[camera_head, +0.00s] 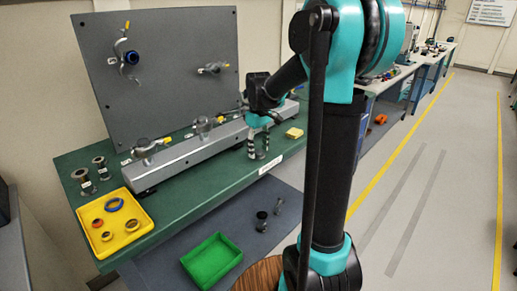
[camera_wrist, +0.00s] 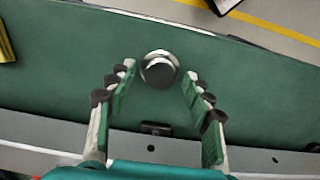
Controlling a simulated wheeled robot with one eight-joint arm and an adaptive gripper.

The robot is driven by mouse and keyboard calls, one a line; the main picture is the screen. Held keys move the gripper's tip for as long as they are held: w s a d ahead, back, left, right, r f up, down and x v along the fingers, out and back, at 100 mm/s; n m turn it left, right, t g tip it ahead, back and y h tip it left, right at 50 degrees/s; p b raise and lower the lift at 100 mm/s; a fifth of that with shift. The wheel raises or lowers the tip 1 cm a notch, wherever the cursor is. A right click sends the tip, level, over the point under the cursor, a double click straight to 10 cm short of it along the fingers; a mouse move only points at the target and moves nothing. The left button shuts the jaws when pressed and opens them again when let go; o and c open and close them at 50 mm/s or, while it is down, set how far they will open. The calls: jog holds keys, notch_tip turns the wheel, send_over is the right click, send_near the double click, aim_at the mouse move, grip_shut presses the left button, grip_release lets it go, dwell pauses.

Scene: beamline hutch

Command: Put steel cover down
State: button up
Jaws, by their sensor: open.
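A round, shiny steel piece, which looks like the steel cover (camera_wrist: 160,70), sits on the green bench top in the wrist view. My gripper (camera_wrist: 159,76) is open, with one finger on each side of the piece. Gaps of green show between the piece and both fingertips, so it appears untouched. In the head view my gripper (camera_head: 258,154) points down at the bench's front part, in front of the grey rail. The piece is mostly hidden there by the fingers.
A long grey rail (camera_head: 190,155) with clamps runs behind my gripper, below an upright grey panel (camera_head: 165,90). A yellow tray (camera_head: 130,238) with rings stands at the left. A small yellow block (camera_head: 294,133) lies to the right. A green bin (camera_head: 211,261) is lower in front.

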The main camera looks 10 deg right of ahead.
aim_at(259, 152)
notch_tip(259, 152, up, 12)
jog(key=s+d+f+m+t, duration=0.2)
jog(key=s+f+m, duration=0.1)
jog(key=s+f, duration=0.8)
jog(key=s+d+f+m+t, duration=0.2)
jog(key=s+f+m, duration=0.2)
jog(key=s+f, duration=0.7)
jog(key=shift+f, duration=0.5)
